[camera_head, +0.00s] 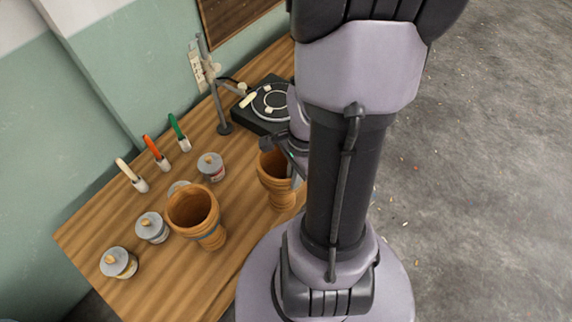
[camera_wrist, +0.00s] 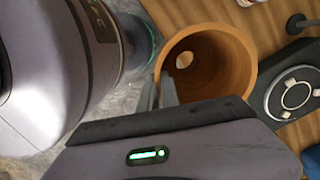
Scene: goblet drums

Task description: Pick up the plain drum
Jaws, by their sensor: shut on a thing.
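The plain drum (camera_head: 277,180) is an orange-brown goblet shape, partly hidden by my arm in the head view. In the wrist view I look into its open mouth (camera_wrist: 222,62) and see a pale hole at the bottom. My gripper (camera_wrist: 166,92) is shut on the drum's rim, at the side nearest my arm. The drum looks upright; I cannot tell whether its foot touches the table. A second drum (camera_head: 194,212) with a blue band stands to its left, apart from it.
A wall (camera_head: 80,140) closes off the back; bare floor (camera_head: 490,180) lies to the right.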

